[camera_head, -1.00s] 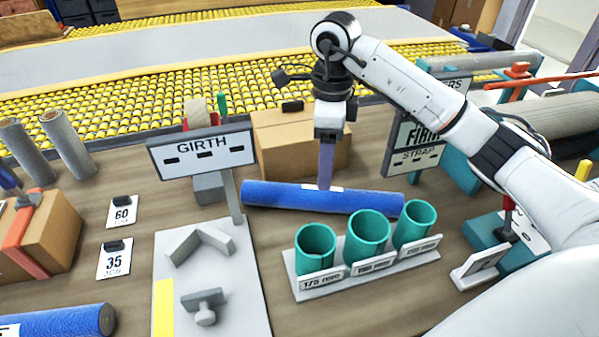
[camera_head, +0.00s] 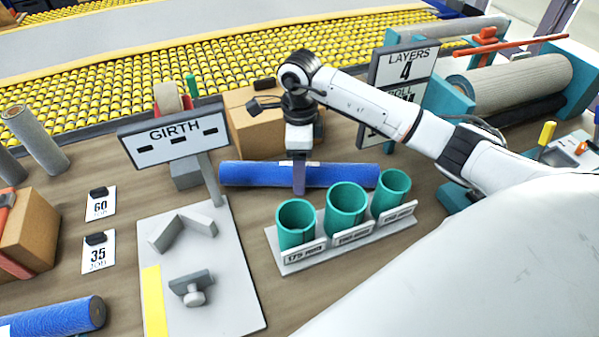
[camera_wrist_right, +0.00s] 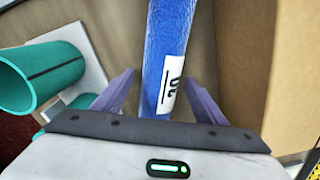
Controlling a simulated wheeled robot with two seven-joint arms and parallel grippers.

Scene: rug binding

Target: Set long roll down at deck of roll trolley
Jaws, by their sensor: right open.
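A long blue roll (camera_head: 340,176) lies on the wooden table behind three teal cups. My right gripper (camera_head: 299,185) points down at the roll's middle. In the right wrist view its two purple fingers (camera_wrist_right: 160,98) are open, one on each side of the blue roll (camera_wrist_right: 172,45), with a gap to it. A white label reading 20 (camera_wrist_right: 171,95) is on the roll. A second blue roll (camera_head: 55,322) lies at the lower left. My left gripper is not in view. I cannot make out a roll trolley or its deck.
The teal cups (camera_head: 346,210) stand in a white holder just in front of the roll. A cardboard box (camera_head: 255,125) is close behind it. The GIRTH sign (camera_head: 172,140) stands to the left, the LAYERS sign (camera_head: 403,68) to the right. A yellow roller conveyor (camera_head: 100,100) runs behind.

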